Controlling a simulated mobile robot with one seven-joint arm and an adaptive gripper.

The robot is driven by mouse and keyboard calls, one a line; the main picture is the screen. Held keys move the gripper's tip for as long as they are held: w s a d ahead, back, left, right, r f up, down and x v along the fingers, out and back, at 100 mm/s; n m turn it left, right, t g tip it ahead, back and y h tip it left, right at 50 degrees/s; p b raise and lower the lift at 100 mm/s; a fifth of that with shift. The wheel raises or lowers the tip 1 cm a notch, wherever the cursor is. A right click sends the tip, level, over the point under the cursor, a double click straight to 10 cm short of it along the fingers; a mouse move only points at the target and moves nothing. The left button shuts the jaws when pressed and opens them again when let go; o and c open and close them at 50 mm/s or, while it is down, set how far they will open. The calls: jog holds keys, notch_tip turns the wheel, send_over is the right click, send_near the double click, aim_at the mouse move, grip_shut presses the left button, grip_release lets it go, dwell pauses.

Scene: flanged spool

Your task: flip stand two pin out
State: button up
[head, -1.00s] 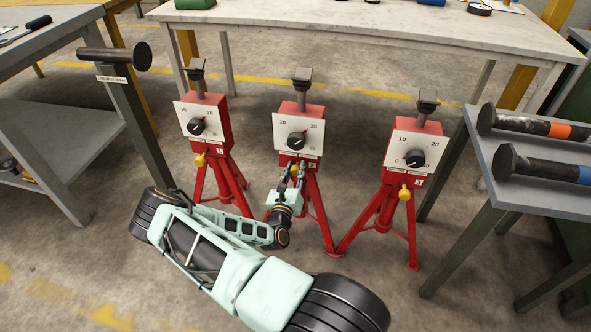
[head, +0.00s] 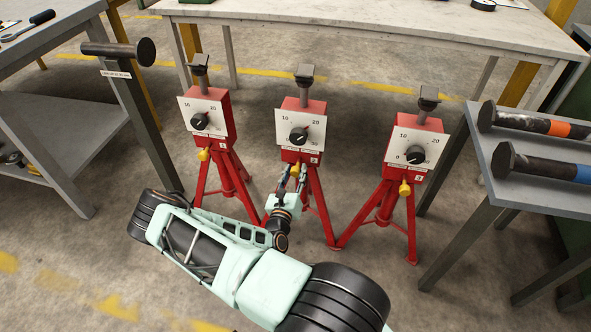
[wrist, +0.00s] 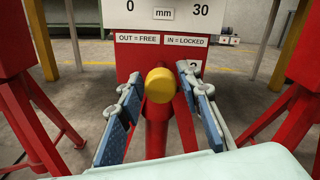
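Stand two (head: 290,150) is the middle red stand, with a white dial plate (head: 302,127) on its front. Its yellow pin knob (head: 294,169) sticks out below the plate. The knob (wrist: 160,85) is also in the middle of the wrist view, under labels reading "OUT = FREE" and "IN = LOCKED". My gripper (head: 293,182) reaches up at the knob from the front. In the wrist view my gripper (wrist: 160,92) is open, one blue-padded finger on each side of the knob with a visible gap. How far the pin sits in its hole is hidden behind the knob.
Similar red stands are at left (head: 208,120) and right (head: 410,155), each with a yellow knob and splayed legs. A white-topped table (head: 350,25) is behind. A grey bench (head: 540,190) with dark rollers is at right. A black roller on a post (head: 118,50) is at left.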

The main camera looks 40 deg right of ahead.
jog(key=shift+o, duration=0.7)
jog(key=v, duration=1.2)
jog(key=shift+w+r, duration=0.15)
